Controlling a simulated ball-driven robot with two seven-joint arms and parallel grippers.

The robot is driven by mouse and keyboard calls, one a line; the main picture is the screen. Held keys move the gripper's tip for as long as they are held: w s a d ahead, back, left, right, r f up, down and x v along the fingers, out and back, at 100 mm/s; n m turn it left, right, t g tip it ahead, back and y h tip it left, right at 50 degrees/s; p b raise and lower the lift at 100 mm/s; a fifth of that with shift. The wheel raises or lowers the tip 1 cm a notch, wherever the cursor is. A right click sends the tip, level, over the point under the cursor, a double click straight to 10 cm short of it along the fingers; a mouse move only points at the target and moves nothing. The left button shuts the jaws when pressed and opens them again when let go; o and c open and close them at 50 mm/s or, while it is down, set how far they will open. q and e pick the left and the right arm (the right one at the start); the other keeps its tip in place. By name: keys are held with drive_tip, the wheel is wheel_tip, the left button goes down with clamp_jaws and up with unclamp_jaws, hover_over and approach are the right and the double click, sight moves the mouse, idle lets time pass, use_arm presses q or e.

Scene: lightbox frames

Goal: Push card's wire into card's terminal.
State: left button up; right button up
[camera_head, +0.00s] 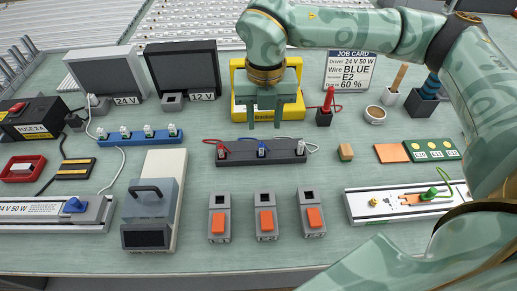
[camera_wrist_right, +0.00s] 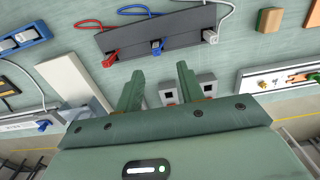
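The job card (camera_head: 350,70) reads Driver 24 V 50 W, Wire BLUE, E2, 60 %. The blue wire end (camera_head: 262,150) sits in the middle of a dark rack (camera_head: 240,156), between a red wire end (camera_head: 221,151) and a white one (camera_head: 300,148). The blue end also shows in the right wrist view (camera_wrist_right: 157,47). Three grey terminals with orange levers (camera_head: 219,223) (camera_head: 266,220) (camera_head: 314,217) stand in front of the rack. My right gripper (camera_head: 265,122) is open and empty, its fingers pointing down above and behind the rack. My left gripper is not in view.
A yellow stand (camera_head: 238,80) is behind my right gripper. A grey box with a black handle (camera_head: 150,215) stands left of the terminals. A white rail with a green wire (camera_head: 365,210) lies at right. A small wooden block (camera_head: 345,152) sits right of the rack.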

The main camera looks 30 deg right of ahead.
sight(261, 143)
wheel_tip(261, 143, down, 4)
drive_tip(key=shift+w+f+b, duration=0.1)
drive_tip(key=shift+b, duration=0.25)
drive_tip(key=f+b, duration=0.1)
drive_tip(key=f, duration=0.1)
drive_tip(key=f+b, duration=0.1)
drive_tip(key=f, duration=0.2)
drive_tip(key=shift+w+a+f, duration=0.2)
drive_tip(key=shift+s+r, duration=0.1)
drive_tip(key=shift+r, duration=0.05)
drive_tip(key=shift+c, duration=0.4)
clamp_jaws()
